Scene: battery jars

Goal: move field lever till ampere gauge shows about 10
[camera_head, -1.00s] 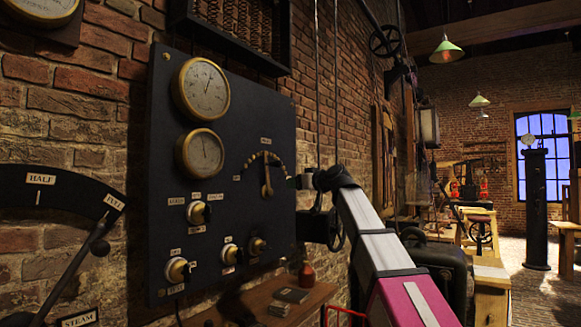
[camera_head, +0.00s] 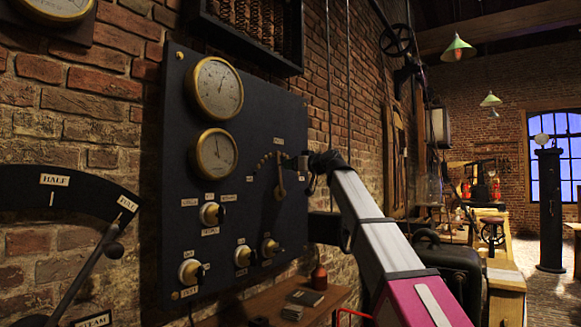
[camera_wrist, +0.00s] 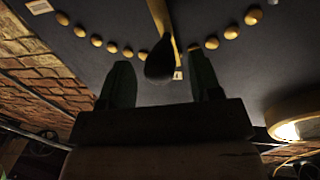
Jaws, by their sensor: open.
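The field lever (camera_head: 280,176) is a brass arm on the dark panel, standing about upright beneath an arc of brass studs. In the wrist view the brass lever (camera_wrist: 160,18) ends in a dark knob (camera_wrist: 160,60). My gripper (camera_head: 304,165) is close beside the lever, to its right in the head view. In the wrist view my gripper (camera_wrist: 161,78) is open, with one finger on each side of the knob; I cannot tell whether either touches it. Two round brass gauges, upper (camera_head: 218,88) and lower (camera_head: 216,153), sit left of the lever. Their lettering is too small to read.
Several rotary knobs, one of them here (camera_head: 211,214), sit low on the panel (camera_head: 172,120). A half/full lever scale (camera_head: 60,190) is at the left. The brick wall runs behind.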

